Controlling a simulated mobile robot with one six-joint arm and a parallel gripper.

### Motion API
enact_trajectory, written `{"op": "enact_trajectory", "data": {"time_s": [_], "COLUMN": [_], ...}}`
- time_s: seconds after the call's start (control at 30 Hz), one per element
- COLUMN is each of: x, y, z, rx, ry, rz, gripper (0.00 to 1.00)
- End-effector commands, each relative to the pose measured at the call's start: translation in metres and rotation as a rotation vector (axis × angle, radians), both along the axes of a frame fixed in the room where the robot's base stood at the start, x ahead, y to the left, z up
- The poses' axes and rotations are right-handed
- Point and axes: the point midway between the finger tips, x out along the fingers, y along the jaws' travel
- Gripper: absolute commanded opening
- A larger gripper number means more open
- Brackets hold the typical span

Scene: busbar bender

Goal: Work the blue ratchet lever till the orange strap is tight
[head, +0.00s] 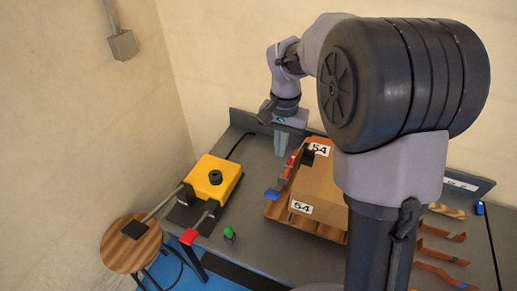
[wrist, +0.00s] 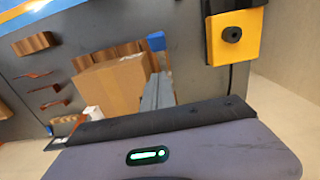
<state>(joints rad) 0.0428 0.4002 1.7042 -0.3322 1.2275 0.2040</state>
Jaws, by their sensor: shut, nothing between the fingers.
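A brown carton (head: 325,180) with "54" labels stands on a wooden pallet (head: 276,211) on the grey bench. The blue ratchet lever (head: 272,194) sticks out low at the carton's left front side. A narrow red-orange piece (head: 291,160) runs along the carton's left side; I cannot tell whether it is the strap or how tight it is. My gripper (head: 288,143) is shut and empty, pointing down behind the carton's back left corner, apart from the lever. In the wrist view its fingers (wrist: 157,90) overlap the carton's edge (wrist: 110,85), and a blue patch (wrist: 155,43) shows beyond.
A small green-topped item (head: 229,233) is near the front edge. Copper strips (head: 440,255) lie at right. A round wooden stool (head: 131,243) stands left of the bench.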

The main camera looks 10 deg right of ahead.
Motion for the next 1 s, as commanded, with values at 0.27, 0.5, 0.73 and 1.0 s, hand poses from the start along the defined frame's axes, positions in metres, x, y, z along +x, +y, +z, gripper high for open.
{"op": "enact_trajectory", "data": {"time_s": [0.27,0.5,0.73,1.0], "x": [0.0,-0.001,-0.001,-0.015], "y": [0.0,0.0,0.0,0.01], "z": [-0.002,-0.032,-0.084,-0.125], "rx": [-0.001,-0.001,-0.001,-0.001], "ry": [0.002,0.004,0.004,0.003], "rz": [-0.001,-0.001,0.0,0.002], "gripper": [0.0,0.0,0.0,0.0]}}
